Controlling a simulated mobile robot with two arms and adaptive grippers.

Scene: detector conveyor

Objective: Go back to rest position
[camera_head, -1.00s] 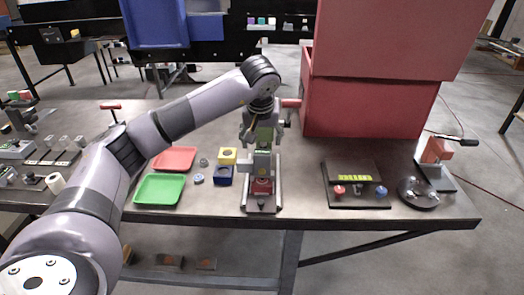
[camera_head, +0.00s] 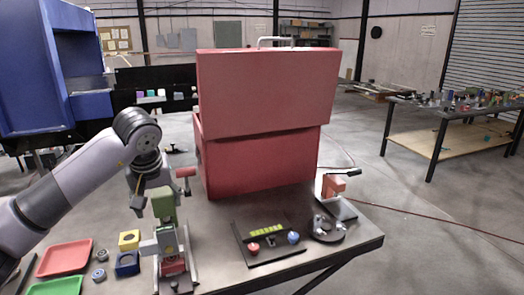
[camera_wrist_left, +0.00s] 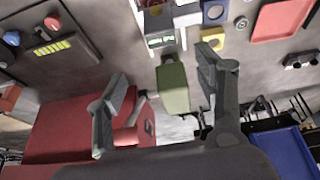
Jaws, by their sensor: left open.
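My left gripper (camera_head: 148,192) is above the workbench, close to the green-topped press (camera_head: 164,205). The wrist view shows its two fingers (camera_wrist_left: 163,90) spread apart. The green top of the press (camera_wrist_left: 173,88) appears between them with gaps on both sides, and I see nothing gripped. Whether the green part lies below or level with the fingertips is hard to tell. My right gripper is in neither view.
A large red box (camera_head: 262,160) stands right of the left gripper. A red tray (camera_head: 64,258), yellow block (camera_head: 129,239) and blue block (camera_head: 127,263) lie left of the press. A black panel with knobs (camera_head: 268,240) sits at right. A blue bin (camera_head: 70,70) is behind.

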